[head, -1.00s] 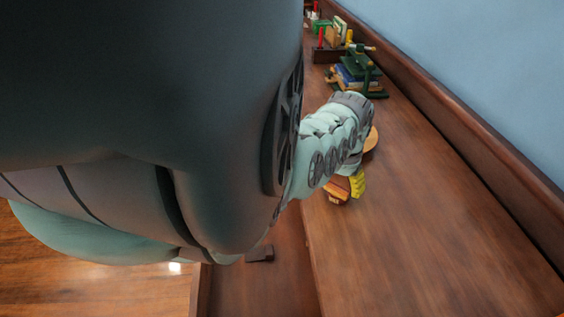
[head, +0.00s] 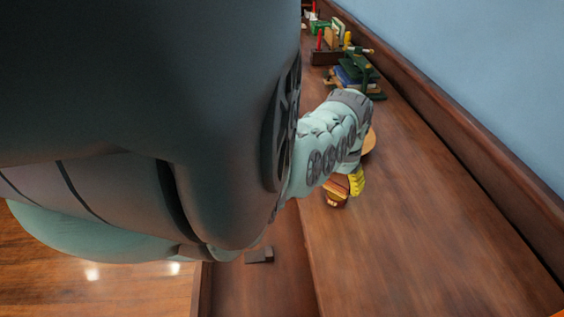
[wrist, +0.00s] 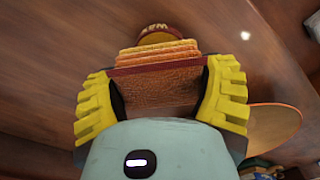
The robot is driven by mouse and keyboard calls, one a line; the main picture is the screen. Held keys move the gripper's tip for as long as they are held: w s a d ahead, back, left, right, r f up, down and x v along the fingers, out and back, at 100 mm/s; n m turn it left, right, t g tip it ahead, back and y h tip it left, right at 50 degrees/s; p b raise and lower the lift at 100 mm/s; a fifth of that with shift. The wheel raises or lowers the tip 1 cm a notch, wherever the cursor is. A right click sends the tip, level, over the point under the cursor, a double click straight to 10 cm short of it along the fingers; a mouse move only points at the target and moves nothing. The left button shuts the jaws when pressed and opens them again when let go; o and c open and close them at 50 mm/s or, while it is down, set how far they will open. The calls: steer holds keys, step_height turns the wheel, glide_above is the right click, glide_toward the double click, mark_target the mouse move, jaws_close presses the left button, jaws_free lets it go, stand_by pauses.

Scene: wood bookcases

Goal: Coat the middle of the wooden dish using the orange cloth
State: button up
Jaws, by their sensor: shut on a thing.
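My gripper (wrist: 160,92) has yellow fingers and is shut on the folded orange cloth (wrist: 158,90), its layers showing at the far edge. In the head view the yellow finger (head: 357,181) and the cloth (head: 338,186) are low over the shelf top. A round dark red tin (wrist: 158,32) with yellow lettering lies just beyond the cloth; in the head view the tin (head: 334,201) is right below it. I cannot tell whether they touch. The wooden dish (wrist: 274,124) is to the right of my gripper. In the head view the dish (head: 370,142) is partly hidden behind my wrist.
A green stand with stacked books (head: 355,75) and a dark box with a red item (head: 325,55) are farther back on the shelf top. A raised back edge (head: 450,125) runs along the blue wall. The shelf top (head: 430,220) in front is clear.

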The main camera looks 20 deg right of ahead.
mark_target(339, 178)
steer(key=shift+w+r+p, duration=0.1)
steer(key=shift+r+p, duration=1.75)
steer(key=shift+r, duration=0.65)
steer(key=shift+w+a, duration=0.1)
